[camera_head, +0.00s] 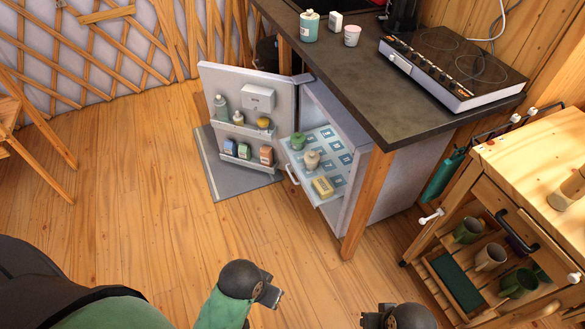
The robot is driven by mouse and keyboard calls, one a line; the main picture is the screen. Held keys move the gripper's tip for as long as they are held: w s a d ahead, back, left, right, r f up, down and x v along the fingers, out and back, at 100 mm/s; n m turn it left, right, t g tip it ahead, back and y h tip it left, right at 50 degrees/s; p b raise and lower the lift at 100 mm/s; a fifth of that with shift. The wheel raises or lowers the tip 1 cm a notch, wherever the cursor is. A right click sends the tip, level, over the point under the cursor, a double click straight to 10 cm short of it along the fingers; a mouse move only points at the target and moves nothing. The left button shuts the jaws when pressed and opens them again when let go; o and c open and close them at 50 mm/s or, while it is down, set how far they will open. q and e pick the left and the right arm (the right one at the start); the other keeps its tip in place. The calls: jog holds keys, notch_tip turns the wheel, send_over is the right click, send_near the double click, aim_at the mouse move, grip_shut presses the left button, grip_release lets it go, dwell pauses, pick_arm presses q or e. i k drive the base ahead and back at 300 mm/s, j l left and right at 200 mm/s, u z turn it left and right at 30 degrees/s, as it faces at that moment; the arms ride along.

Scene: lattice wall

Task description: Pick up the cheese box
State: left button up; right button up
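A small yellow box (323,187), which looks like the cheese box, lies at the front right corner of a pulled-out fridge shelf (330,147). Its label is too small to read. A green-lidded jar (298,141) and a pale jar (311,160) stand behind it on the same shelf. My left gripper (271,293) is low in the picture over the floor, well apart from the box, with no object visible in it. My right gripper (372,318) is at the bottom edge, partly cut off. Finger openings are too small to judge.
The open fridge door (246,90) stands left of the shelf, holding bottles and small cartons. A dark counter (350,70) overhangs the fridge, with a wooden post (366,200) right of the shelf. A wooden cart (520,165) stands right. The wooden floor (140,200) is clear.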

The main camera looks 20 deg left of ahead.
aim_at(323, 189)
jog(key=i+j, duration=0.1)
jog(key=j, duration=0.6)
jog(key=j+z, duration=0.85)
jog(key=z, duration=0.7)
